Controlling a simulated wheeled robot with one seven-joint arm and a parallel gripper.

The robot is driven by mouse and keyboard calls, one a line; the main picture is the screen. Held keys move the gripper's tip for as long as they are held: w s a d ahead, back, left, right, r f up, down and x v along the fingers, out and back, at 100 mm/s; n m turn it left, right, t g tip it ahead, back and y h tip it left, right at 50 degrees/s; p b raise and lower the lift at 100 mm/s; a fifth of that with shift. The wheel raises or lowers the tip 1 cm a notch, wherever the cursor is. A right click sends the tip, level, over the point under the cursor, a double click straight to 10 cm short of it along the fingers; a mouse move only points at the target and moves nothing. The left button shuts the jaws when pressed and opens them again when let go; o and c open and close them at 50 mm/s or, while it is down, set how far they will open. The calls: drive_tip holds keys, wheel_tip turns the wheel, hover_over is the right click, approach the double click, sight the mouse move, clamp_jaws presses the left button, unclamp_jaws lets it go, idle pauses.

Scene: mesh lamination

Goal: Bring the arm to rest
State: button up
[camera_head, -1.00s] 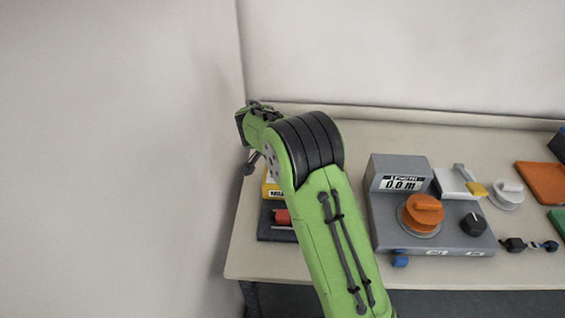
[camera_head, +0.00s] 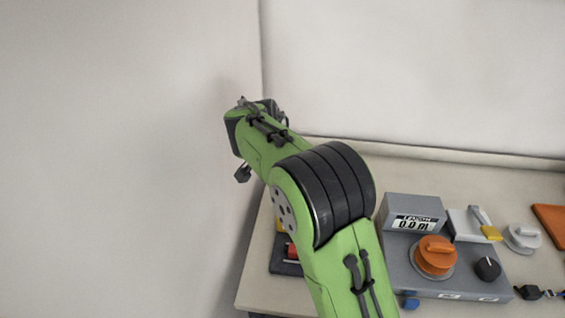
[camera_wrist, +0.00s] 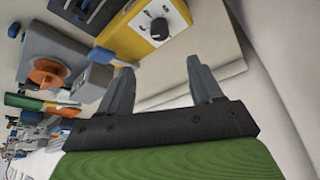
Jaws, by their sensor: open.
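My green arm reaches up over the left part of the table in the head view, with its far end above the table's left edge and near the wall. My gripper (camera_wrist: 160,92) shows in the wrist view. Its two grey fingers stand apart, with nothing between them. In the head view the fingers are mostly hidden at the arm's far end. The gripper is in the air, apart from the table and its devices.
A grey device (camera_head: 415,212) with a display and an orange knob (camera_head: 435,254) stands on the table (camera_head: 345,160). A yellow box (camera_wrist: 135,35) with a black dial shows in the wrist view. Walls stand close at the left and back.

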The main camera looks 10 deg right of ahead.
drive_tip(key=s+d+r+n+t+y, duration=0.1)
drive_tip(key=s+d+r+n, duration=0.2)
drive_tip(key=s, duration=0.5)
drive_tip(key=s+d+r+n+y, duration=0.1)
drive_tip(key=s+d+r+n, duration=0.15)
drive_tip(key=s+r, duration=0.4)
drive_tip(key=s+f+n+t+y, duration=0.1)
drive_tip(key=s+f+n, duration=0.3)
drive_tip(key=s, duration=1.2)
drive_tip(key=shift+s+a+f+t, duration=0.15)
drive_tip(key=shift+s+a+t, duration=0.1)
drive_tip(key=shift+s+t, duration=0.05)
